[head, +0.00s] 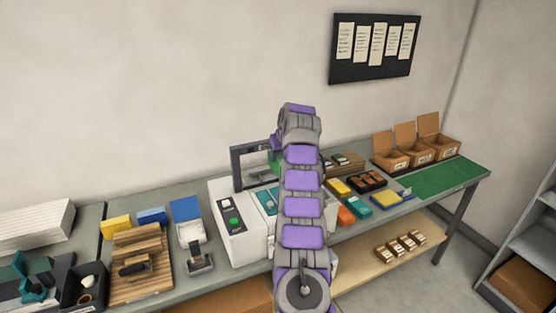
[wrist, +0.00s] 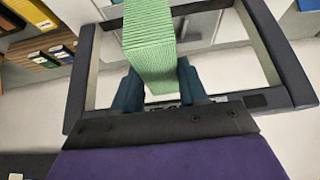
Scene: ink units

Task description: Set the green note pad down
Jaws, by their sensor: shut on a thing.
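The green note pad (wrist: 150,45) is a thick stack of light green sheets between the two dark teal fingers of my gripper (wrist: 160,88) in the wrist view. My gripper is shut on it. In the head view only a small green patch of the pad (head: 275,163) shows beside my arm, near the dark upright frame (head: 237,168) of the white machine. My arm hides the rest of the pad and the gripper there. The pad appears held up above the machine; I cannot tell whether it touches anything.
The white machine (head: 235,238) stands mid-bench. To its right lie yellow, orange and teal blocks, a dark tray (head: 367,182) and a blue-handled yellow item. A green mat (head: 440,178) has a clear surface at the far right, before open cardboard boxes (head: 390,158). A wooden board (head: 155,285) lies left.

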